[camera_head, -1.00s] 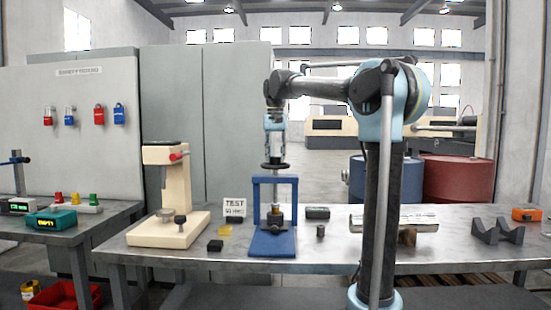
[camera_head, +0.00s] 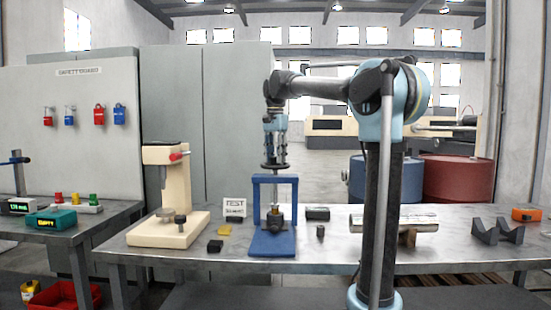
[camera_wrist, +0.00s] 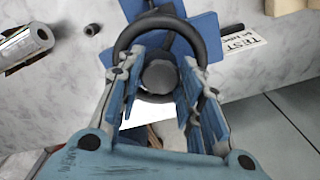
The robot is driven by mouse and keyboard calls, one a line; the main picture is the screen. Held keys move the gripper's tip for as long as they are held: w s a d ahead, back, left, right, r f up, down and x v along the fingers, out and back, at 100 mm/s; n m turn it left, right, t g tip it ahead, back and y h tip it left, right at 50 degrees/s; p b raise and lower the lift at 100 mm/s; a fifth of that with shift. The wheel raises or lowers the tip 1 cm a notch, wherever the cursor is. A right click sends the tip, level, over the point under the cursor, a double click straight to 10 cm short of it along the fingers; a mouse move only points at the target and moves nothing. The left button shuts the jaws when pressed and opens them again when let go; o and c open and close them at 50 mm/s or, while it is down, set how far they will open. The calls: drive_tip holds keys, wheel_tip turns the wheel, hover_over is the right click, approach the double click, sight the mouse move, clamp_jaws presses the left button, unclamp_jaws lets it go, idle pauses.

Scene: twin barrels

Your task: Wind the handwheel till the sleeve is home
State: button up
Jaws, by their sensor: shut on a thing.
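The blue arbor press frame (camera_head: 257,200) stands upright on the metal workbench. Its black handwheel (camera_head: 265,167) sits on top of the screw and also shows as a dark ring in the wrist view (camera_wrist: 160,22). My gripper (camera_head: 275,160) points straight down over the handwheel. In the wrist view its two blue-padded fingers (camera_wrist: 160,92) reach down on either side of the grey hub (camera_wrist: 160,76), shut on the handwheel. A small sleeve-like part (camera_head: 275,217) is under the screw inside the frame; its exact seating is too small to tell.
A cream bench press (camera_head: 165,195) stands left of the frame, with a TEST card (camera_head: 234,208) between. A dark cylinder (camera_head: 317,213) and a small dark plug (camera_head: 320,231) lie to the right. A large metal shaft (camera_head: 385,221) and V-blocks (camera_head: 485,232) are farther right.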

drive_tip(key=shift+w, duration=0.1)
drive_tip(key=o, duration=1.1)
drive_tip(key=shift+c, duration=0.2)
drive_tip(key=shift+r, duration=0.1)
wheel_tip(320, 180, up, 12)
drive_tip(key=shift+f, duration=0.2)
